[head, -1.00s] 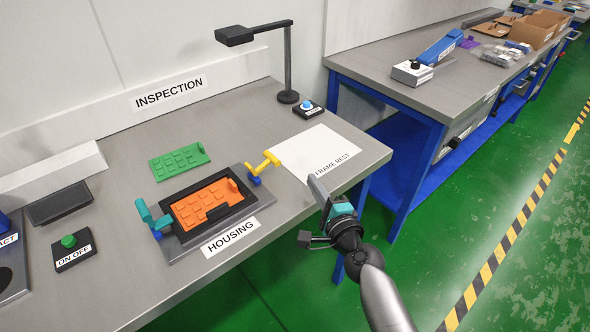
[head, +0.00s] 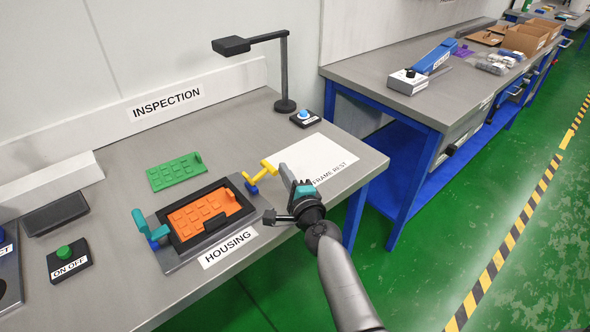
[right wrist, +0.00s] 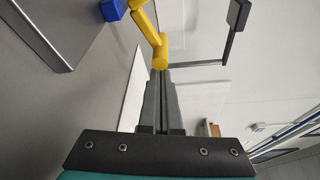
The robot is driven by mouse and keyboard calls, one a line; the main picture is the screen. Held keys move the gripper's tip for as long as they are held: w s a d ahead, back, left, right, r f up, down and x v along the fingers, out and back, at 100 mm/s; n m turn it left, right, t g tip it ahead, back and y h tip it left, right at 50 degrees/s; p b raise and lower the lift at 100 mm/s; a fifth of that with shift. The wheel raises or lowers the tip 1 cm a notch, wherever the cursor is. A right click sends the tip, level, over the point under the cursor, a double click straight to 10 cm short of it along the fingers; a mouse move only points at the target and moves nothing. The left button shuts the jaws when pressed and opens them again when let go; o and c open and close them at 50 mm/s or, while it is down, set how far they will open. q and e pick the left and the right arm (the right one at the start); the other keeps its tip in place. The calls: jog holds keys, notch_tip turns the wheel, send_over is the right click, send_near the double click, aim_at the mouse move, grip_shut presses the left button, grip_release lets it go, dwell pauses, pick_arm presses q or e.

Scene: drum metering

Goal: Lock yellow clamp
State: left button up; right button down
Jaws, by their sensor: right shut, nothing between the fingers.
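The yellow clamp (head: 262,170) stands on a small blue base (head: 251,187) at the right corner of the housing plate (head: 188,258). In the right wrist view the yellow clamp (right wrist: 152,36) is at the top, near the ends of my fingers; I cannot tell whether they touch it. My right gripper (head: 284,168) is shut and empty, just right of the clamp in the head view. Its fingers (right wrist: 162,84) are together in the wrist view. An orange part (head: 205,212) lies in the black frame (head: 180,241). A teal clamp (head: 144,224) stands at the plate's left side. My left gripper is out of view.
A green part (head: 174,172) lies behind the housing. The white frame rest sheet (head: 318,160) lies right of the clamp, partly behind my right gripper. A lamp (head: 284,75) and a blue button box (head: 306,118) stand farther back. An on/off box (head: 68,262) is at left.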

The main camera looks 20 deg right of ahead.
jog(key=shift+s+a, duration=0.1)
jog(key=shift+a, duration=0.1)
jog(key=shift+a+r+n+t+b, duration=0.1)
jog(key=shift+r+n+t+b, duration=0.2)
jog(key=shift+r+n+b, duration=0.3)
dwell(0.4)
jog(key=shift+s+a+r+n+t+b, duration=0.1)
jog(key=shift+a+r+n+t+b, duration=0.1)
jog(key=shift+n, duration=0.4)
jog(key=shift+s+a+r+n+t+b, duration=0.1)
jog(key=shift+a+r+n+t+b, duration=0.1)
jog(key=shift+n, duration=0.4)
jog(key=n, duration=0.1)
jog(key=a+r+n, duration=0.1)
jog(key=shift+s+r+n+t+b, duration=0.2)
jog(key=shift+n+t+b, duration=0.1)
jog(key=shift+n+t, duration=0.1)
jog(key=shift+s+a+r+n+t+y, duration=0.2)
jog(key=shift+a+r+n+t+y, duration=0.35)
jog(key=shift+n, duration=0.65)
jog(key=shift+a+r+g, duration=0.2)
jog(key=shift+a+g, duration=0.05)
jog(key=shift+a, duration=0.05)
jog(key=shift+s+a+r+n+y+p, duration=0.1)
jog(key=shift+s+a+n+y+p, duration=0.1)
jog(key=shift+a+n+p, duration=0.15)
jog(key=shift+s+a+r+n+y+p, duration=0.1)
jog(key=shift+s+a+n+p, duration=0.1)
jog(key=shift+a+n, duration=0.25)
jog(key=shift+w+d, duration=0.1)
